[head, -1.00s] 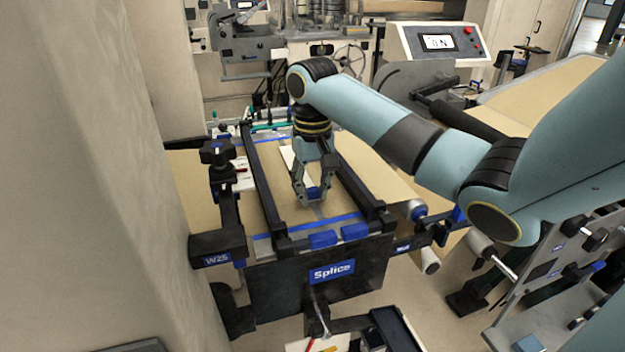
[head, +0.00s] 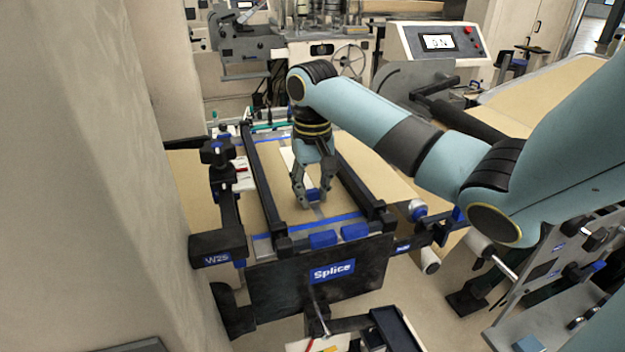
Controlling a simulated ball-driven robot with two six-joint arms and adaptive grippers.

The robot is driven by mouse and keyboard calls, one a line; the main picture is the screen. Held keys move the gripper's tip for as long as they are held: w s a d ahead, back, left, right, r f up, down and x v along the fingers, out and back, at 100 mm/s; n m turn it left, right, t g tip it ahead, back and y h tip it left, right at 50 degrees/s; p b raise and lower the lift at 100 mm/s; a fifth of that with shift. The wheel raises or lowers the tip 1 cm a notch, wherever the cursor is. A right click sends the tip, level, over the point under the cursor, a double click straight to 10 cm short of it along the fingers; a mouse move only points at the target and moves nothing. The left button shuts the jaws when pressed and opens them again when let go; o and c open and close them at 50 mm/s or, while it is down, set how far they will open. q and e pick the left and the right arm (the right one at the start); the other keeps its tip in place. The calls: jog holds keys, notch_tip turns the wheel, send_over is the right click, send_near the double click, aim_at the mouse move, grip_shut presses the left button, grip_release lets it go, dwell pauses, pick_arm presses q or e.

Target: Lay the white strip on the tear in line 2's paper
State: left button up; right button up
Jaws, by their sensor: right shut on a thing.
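My right gripper (head: 312,197) points down over the paper on the splice table, between two dark rails. It is shut on a small blue piece (head: 313,194) that shows between its fingertips. A white strip (head: 287,157) shows beside and behind the gripper, partly hidden by it; I cannot tell whether it joins the blue piece. The brown paper (head: 262,190) lies flat under the rails. A thin grey mark (head: 318,212) shows on the paper just below the fingertips; I cannot tell whether it is the tear. My left gripper is not in view.
The dark left rail (head: 262,180) and right rail (head: 358,187) flank the gripper closely. A black panel marked Splice (head: 285,292) stands at the front. Blue tape (head: 337,220) crosses the paper near the front. A wall (head: 90,180) fills the left side.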

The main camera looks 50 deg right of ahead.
jog(key=o, duration=0.8)
jog(key=shift+o, duration=0.2)
notch_tip(320, 180, up, 7)
jog(key=shift+r, duration=0.2)
